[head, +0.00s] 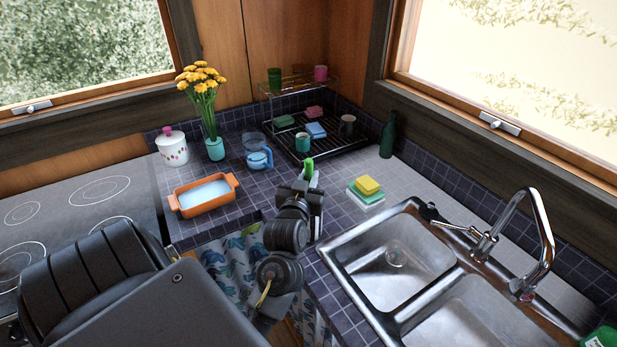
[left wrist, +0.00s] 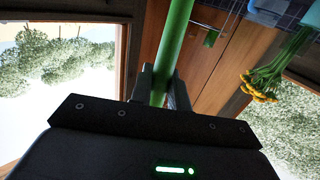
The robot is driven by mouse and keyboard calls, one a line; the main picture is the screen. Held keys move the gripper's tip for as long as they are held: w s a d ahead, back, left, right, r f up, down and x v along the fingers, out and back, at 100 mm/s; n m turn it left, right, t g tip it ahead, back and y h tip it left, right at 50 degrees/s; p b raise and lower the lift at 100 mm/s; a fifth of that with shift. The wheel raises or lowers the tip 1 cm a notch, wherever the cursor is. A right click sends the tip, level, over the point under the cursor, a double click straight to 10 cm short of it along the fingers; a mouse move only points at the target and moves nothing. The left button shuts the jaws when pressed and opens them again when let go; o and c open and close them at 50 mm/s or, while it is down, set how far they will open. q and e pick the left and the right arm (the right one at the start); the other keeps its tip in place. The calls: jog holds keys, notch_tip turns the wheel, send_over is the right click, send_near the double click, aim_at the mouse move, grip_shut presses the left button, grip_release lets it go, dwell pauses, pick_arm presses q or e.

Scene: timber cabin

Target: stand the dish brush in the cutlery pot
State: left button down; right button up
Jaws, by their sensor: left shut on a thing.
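My left gripper (head: 308,187) is above the counter edge in the middle of the head view, seen from behind. It is shut on the green handle of the dish brush (head: 309,168), whose tip shows above the fingers. In the left wrist view the green handle (left wrist: 176,45) runs between the two fingers (left wrist: 162,88) and out of the top of the picture; the brush head does not show. I cannot tell for sure which vessel is the cutlery pot; a teal cup (head: 303,142) and a dark mug (head: 347,124) stand at the dish rack. My right gripper is not in view.
The black dish rack (head: 330,152) stands in the corner. Left of it are a blue jug (head: 259,158), a teal flower vase (head: 215,149), a white jar (head: 172,148) and an orange dish (head: 203,209). Sponges (head: 367,187), a green bottle (head: 387,137) and the sink (head: 385,260) are right.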

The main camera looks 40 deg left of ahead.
pick_arm(q)
jog(key=c, duration=1.3)
grip_release()
jog(key=shift+o, duration=0.2)
jog(key=shift+s, duration=0.1)
jog(key=p+v, duration=0.2)
jog(key=v, duration=0.5)
jog(key=shift+s, duration=0.2)
jog(key=shift+d, duration=0.15)
